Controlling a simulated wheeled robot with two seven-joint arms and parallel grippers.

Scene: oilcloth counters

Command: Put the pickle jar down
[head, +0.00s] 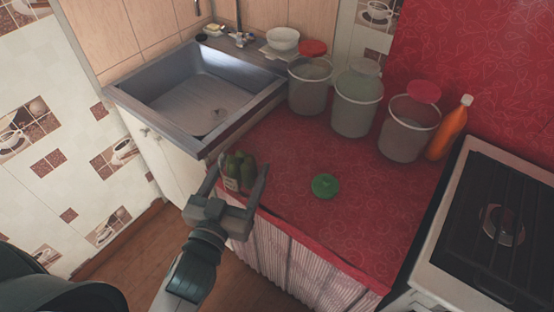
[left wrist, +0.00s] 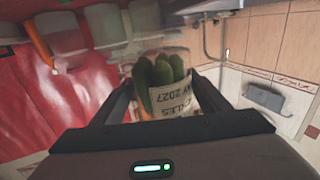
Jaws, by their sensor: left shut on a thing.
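The pickle jar (head: 239,172) is a clear jar of green pickles with a pale label. It is between the fingers of my left gripper (head: 240,178), at the front left edge of the red counter near the sink. In the left wrist view the jar (left wrist: 168,92) sits between both fingers of the left gripper (left wrist: 165,95), with its label lettering upside down. No lid shows on it. I cannot tell whether its base touches the counter. A green lid (head: 325,185) lies on the red oilcloth to the right of the jar. My right gripper is not in view.
The red counter (head: 300,225) has free room around the green lid. Bins (head: 357,108) with red and pale lids stand along the back, with an orange bottle (head: 447,130) beside them. A metal sink (head: 200,100) is at left, a stove (head: 490,230) at right.

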